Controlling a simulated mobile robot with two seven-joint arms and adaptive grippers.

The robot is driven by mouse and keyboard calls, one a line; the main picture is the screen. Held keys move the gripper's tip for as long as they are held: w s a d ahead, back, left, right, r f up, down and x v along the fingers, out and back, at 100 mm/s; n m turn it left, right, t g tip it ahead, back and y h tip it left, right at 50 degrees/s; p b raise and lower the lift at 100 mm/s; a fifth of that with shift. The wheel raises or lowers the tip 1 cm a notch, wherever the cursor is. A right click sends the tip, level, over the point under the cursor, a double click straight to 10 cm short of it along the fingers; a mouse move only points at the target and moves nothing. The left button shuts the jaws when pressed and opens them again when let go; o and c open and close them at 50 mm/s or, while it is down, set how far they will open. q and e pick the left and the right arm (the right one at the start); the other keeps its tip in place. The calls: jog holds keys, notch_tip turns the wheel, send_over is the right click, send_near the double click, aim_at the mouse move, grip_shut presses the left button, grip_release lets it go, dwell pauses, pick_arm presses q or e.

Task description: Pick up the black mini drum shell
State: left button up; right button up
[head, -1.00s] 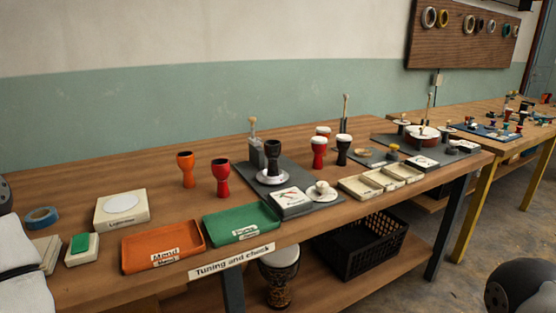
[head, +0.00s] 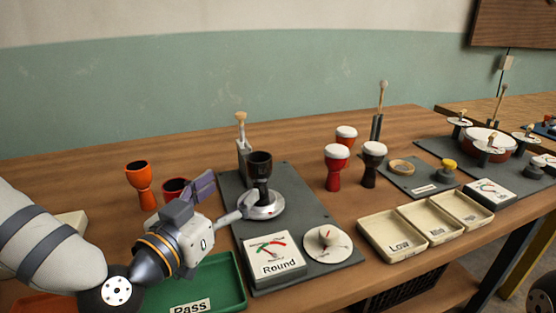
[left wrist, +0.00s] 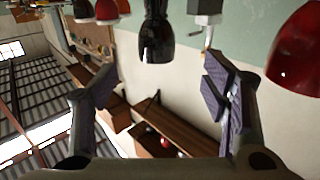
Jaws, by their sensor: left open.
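The black mini drum shell (head: 260,172), a goblet shape with an open top, stands upright on a round silver plate (head: 268,208) on a dark grey board. It also shows in the left wrist view (left wrist: 157,35), upside down at the top, between the two finger lines but beyond the tips. My left gripper (head: 222,196) is open and empty, just left of the shell in the head view, one finger close to the plate. In the left wrist view the fingers (left wrist: 160,92) are wide apart. My right gripper is not in view.
A red shell (head: 175,187) stands behind my left gripper, an orange shell (head: 139,178) further left. A Round gauge (head: 274,258) and a white dial (head: 327,245) sit in front. Headed drums (head: 337,165) stand to the right.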

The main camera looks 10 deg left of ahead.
aim_at(252, 168)
pick_arm(q)
jog(key=x, duration=0.7)
jog(key=b+x, duration=0.1)
jog(key=x, duration=0.2)
jog(key=shift+w+d+r, duration=0.25)
jog(key=shift+w+d, duration=0.05)
jog(key=shift+d, duration=0.05)
jog(key=c, duration=1.4)
jog(key=shift+r, duration=0.1)
